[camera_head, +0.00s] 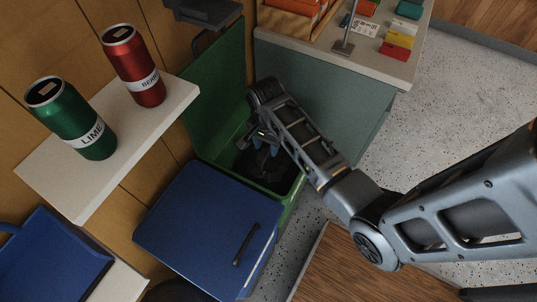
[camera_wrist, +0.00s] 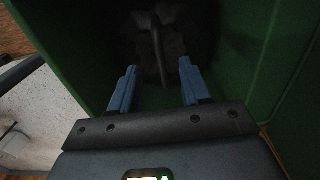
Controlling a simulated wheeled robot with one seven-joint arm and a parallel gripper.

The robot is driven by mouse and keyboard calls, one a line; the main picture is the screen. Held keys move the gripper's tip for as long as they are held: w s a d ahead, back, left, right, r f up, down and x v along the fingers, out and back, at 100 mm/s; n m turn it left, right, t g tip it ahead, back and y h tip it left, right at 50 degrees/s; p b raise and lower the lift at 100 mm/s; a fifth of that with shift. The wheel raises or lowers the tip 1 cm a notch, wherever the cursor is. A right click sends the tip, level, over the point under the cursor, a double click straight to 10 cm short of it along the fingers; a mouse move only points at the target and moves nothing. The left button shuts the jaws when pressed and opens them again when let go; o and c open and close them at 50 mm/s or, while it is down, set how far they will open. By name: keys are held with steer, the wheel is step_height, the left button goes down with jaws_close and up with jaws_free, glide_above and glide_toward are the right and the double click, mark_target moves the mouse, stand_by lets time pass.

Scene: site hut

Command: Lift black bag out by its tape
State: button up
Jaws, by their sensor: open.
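The black bag (camera_head: 258,166) lies down inside a green bin (camera_head: 286,190). In the wrist view the dark bag (camera_wrist: 176,45) is at the top middle, with a dark upright strip, its tape (camera_wrist: 158,48), standing up from it. My gripper (camera_head: 262,138) reaches into the bin's opening from above. In the wrist view my gripper (camera_wrist: 157,82) is open, its two blue fingers apart, with the tape ahead between them. The tape looks beyond the fingertips, and I cannot tell whether anything touches. My arm hides part of the bag in the head view.
The bin's green lid (camera_head: 219,90) stands raised behind it. A blue box (camera_head: 205,235) with a dark handle is close in front. A white shelf (camera_head: 75,190) holds a green can (camera_head: 70,118) and a red can (camera_head: 134,66). A counter (camera_head: 385,62) stands at the right.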

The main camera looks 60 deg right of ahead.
mark_target(266, 156)
steer(key=shift+f+b, duration=1.55)
steer(key=shift+f, duration=1.75)
jaws_close()
